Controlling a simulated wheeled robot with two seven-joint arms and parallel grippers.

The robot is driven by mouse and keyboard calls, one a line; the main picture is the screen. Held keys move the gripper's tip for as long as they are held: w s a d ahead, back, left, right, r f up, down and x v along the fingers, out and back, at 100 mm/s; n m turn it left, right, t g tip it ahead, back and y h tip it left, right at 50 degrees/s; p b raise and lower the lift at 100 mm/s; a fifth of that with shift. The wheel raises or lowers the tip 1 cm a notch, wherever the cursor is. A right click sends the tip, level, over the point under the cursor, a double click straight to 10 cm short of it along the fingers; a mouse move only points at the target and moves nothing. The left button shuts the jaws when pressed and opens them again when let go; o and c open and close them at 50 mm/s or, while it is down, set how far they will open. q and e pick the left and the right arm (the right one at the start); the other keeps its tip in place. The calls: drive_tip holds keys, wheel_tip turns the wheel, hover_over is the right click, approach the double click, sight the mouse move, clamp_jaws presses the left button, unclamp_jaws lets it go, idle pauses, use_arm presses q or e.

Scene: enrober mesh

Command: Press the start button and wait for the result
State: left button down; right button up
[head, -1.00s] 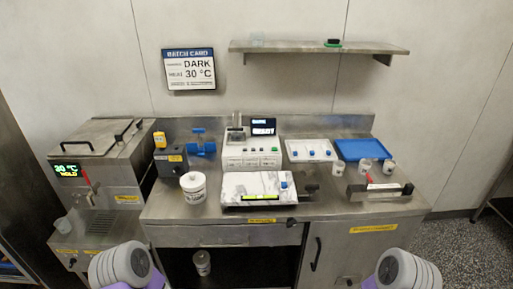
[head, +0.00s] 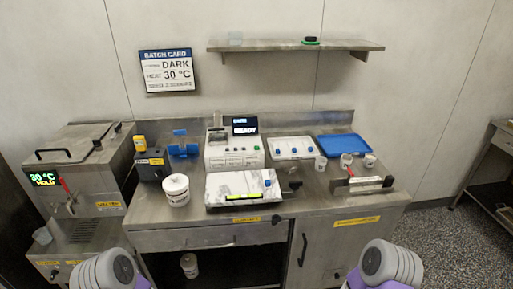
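A white benchtop machine (head: 222,162) stands at the back middle of the steel counter. Its dark screen (head: 245,125) reads READY below a smaller line too small to read. A small green button (head: 257,148) sits at the right of its front, probably the start button; its label is too small to read. Grey rounded links of my two arms show at the bottom left and bottom right, well short of the machine. Neither of my grippers shows in this view.
A marble-patterned slab (head: 242,187) lies before the machine. A white tub (head: 176,190) stands left of it. A white tray (head: 292,148), blue tray (head: 343,146) and several cups are to the right. A heated tank (head: 82,165) reading 30 °C HOLD stands left; a shelf (head: 295,46) hangs above.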

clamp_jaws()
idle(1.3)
